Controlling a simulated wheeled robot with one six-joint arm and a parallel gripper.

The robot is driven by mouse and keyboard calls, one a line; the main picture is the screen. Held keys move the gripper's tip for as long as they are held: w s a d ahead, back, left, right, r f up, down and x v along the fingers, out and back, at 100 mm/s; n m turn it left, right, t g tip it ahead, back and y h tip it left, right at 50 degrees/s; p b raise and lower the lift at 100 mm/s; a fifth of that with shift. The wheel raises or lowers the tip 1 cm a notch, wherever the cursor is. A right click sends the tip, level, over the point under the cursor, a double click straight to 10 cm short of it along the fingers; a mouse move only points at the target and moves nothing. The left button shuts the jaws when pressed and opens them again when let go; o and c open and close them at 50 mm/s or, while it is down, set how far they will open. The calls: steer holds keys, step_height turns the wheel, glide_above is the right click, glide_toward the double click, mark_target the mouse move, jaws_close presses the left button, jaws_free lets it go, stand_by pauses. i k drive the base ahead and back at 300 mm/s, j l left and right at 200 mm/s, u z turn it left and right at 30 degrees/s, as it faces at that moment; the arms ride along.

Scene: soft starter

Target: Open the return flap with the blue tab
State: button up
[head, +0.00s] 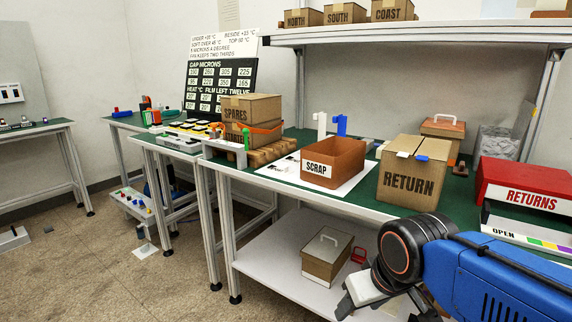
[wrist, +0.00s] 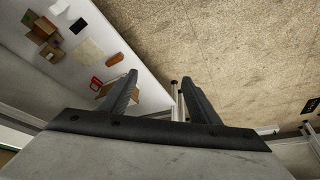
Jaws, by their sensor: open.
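The cardboard box marked RETURN (head: 410,187) stands on the green bench top, right of centre in the head view. A blue tab (head: 421,158) lies at the front edge of its top, with a white tab (head: 403,154) to its left. The top looks closed. My gripper is low in front of the bench, below the box and apart from it, partly hidden by my wrist in the head view. In the wrist view my gripper (wrist: 160,86) has its two fingers spread with nothing between them. The RETURN box cannot be made out there.
An open SCRAP bin (head: 333,162) stands left of the box, and a red RETURNS unit (head: 525,185) to the right. A lidded box (head: 439,127) sits behind. The lower shelf holds a box with a white handle (head: 327,254). The floor at front left is largely clear.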

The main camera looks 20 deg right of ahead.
mark_target(435, 149)
steer(key=i+j+z, duration=0.1)
steer(key=i+j, duration=0.15)
steer(key=j, duration=0.15)
steer(key=i+j+z, duration=0.1)
steer(key=i+j, duration=0.15)
steer(key=j, duration=0.15)
steer(key=i+j+z, duration=0.1)
steer(key=i+j, duration=0.15)
steer(key=j, duration=0.2)
steer(key=z, duration=1.4)
